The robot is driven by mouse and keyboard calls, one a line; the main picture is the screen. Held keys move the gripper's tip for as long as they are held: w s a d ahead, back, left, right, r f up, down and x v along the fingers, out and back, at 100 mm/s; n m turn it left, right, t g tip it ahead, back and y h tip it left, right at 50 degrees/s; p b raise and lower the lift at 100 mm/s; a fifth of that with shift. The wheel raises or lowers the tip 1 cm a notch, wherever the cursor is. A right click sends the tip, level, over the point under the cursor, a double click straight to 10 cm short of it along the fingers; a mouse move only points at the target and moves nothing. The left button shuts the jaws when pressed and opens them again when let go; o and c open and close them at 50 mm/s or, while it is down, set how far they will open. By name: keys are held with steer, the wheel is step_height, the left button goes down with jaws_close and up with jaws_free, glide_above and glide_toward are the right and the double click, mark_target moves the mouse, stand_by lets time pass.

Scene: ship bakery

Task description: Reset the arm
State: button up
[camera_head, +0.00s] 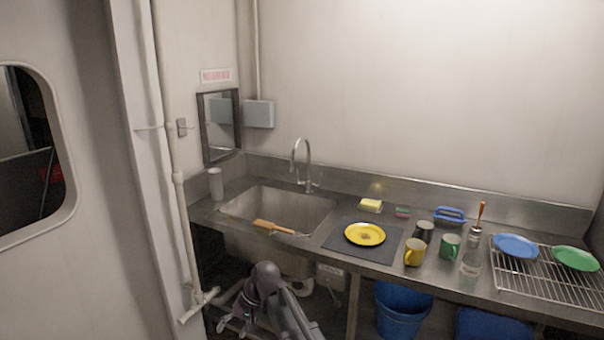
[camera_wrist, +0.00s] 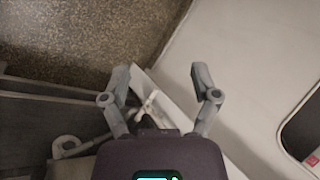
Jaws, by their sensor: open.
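My arm shows at the bottom of the head view, low in front of the counter (camera_head: 318,248) and below its front edge. My gripper (camera_wrist: 160,72) shows in the wrist view, with its two fingers spread apart and nothing between them. Behind the fingers are a pale pipe fitting, a white wall panel and a speckled brown surface. The fingertips are hard to make out in the head view.
The counter has a sink (camera_head: 285,207) with a wooden-handled brush (camera_head: 275,227) across its front edge. A yellow plate (camera_head: 365,234) lies on a dark mat (camera_head: 338,240). Mugs, a bottle (camera_head: 471,262) and a plate rack (camera_head: 530,282) stand right. A vertical pipe (camera_head: 168,130) stands left.

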steer(key=s+d+f+m+t+h, duration=0.1)
steer(key=s+d+h, duration=0.1)
steer(key=d, duration=1)
steer(key=s+d+f+m+t+h, duration=0.1)
steer(key=s+d+h, duration=0.1)
steer(key=d, duration=1)
steer(key=s+d+f+m+h, duration=0.1)
steer(key=s+d+h, duration=0.1)
steer(key=d, duration=1)
steer(key=shift+s+d+m+t, duration=0.3)
steer(key=shift+s+t, duration=0.1)
steer(key=shift+s, duration=0.25)
steer(key=shift+a, duration=0.1)
steer(key=c, duration=0.3)
steer(key=shift+a, duration=0.1)
